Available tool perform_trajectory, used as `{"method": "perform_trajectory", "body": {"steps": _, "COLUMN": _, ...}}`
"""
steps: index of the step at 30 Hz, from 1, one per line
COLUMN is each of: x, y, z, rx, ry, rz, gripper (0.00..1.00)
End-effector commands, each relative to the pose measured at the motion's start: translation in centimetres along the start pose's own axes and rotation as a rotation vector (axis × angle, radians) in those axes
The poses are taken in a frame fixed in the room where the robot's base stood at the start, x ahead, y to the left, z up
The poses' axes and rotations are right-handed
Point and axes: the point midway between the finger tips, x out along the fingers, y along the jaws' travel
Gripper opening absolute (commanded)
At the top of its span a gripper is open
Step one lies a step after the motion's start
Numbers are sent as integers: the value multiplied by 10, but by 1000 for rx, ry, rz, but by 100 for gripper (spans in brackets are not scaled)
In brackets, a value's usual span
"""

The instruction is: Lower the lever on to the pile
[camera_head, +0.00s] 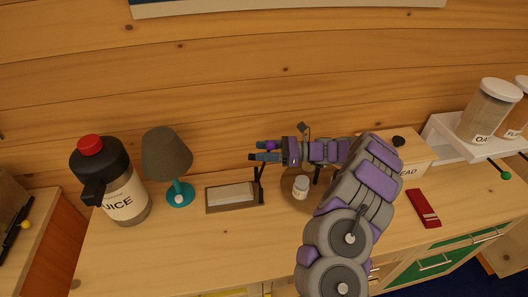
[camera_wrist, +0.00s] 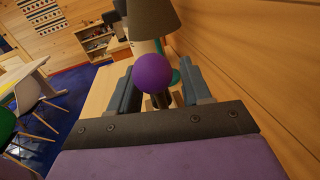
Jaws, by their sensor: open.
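A low tray-like base (camera_head: 211,208) on the counter holds a pale flat pile (camera_head: 231,193). A dark lever (camera_head: 258,184) rises steeply from the base's right end, raised clear of the pile. A purple ball knob (camera_head: 270,145) shows above it; the knob also shows in the wrist view (camera_wrist: 152,73). My gripper (camera_head: 258,151) is open and level above the base's right end, pointing left. In the wrist view my gripper's fingers (camera_wrist: 157,74) stand on either side of the knob, with gaps visible. Contact cannot be made out. The lever's upper part is partly hidden by the fingers.
A teal lamp with a dark shade (camera_head: 167,156) stands left of the base, ahead of my fingertips. A juice jug (camera_head: 112,185) is further left. A small white jar (camera_head: 301,187) stands under my arm. The log wall is close behind.

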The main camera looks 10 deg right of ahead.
Motion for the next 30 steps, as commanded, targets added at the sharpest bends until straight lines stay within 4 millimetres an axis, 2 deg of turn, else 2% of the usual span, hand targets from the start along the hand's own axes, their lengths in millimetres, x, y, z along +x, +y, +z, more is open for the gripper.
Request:
{"method": "perform_trajectory", "body": {"steps": 10, "x": 3, "y": 0, "z": 0, "rx": 0, "ry": 0, "rz": 0, "gripper": 47}}
{"method": "perform_trajectory", "body": {"steps": 24, "x": 3, "y": -2, "z": -1, "rx": 1, "ry": 1, "rz": -4, "gripper": 2}}
{"method": "perform_trajectory", "body": {"steps": 30, "x": 2, "y": -3, "z": -1, "rx": 0, "ry": 1, "rz": -6, "gripper": 0}}
